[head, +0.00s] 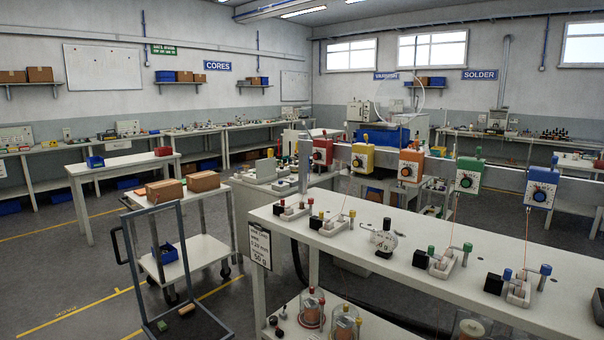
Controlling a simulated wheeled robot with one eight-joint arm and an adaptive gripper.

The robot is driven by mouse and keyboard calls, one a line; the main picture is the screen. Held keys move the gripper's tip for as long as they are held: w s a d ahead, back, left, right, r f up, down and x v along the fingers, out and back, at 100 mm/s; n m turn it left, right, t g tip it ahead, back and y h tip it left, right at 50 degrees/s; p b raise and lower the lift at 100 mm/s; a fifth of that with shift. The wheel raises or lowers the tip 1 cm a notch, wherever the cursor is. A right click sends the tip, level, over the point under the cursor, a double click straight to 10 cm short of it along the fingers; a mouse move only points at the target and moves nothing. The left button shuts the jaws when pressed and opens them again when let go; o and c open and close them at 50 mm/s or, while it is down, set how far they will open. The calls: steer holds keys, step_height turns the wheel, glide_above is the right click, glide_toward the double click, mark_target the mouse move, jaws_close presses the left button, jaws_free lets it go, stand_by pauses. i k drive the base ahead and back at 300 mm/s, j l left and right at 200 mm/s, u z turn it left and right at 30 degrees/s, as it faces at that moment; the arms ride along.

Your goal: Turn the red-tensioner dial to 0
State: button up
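The red tensioner (323,146) is a small red box at the left end of a row of coloured tensioners on a grey rail above the long white bench. Its dark dial (318,156) sits low on its front face, on a pale patch. The dial is too small in the head view to read its setting. A small knob stands on top of the box. My gripper is not in view.
Yellow (362,150), orange (412,156), green (469,165) and blue (543,174) tensioners continue to the right. The long white bench (400,268) holds small fixtures below them. A trolley (190,320) and a white cart (205,250) stand left; grey floor (60,275) is open beyond.

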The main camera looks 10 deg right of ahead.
mark_target(317, 156)
steer(key=i+j+z, duration=0.1)
steer(key=i, duration=0.35)
steer(key=i+j, duration=0.15)
steer(key=i, duration=0.25)
steer(key=z, duration=0.05)
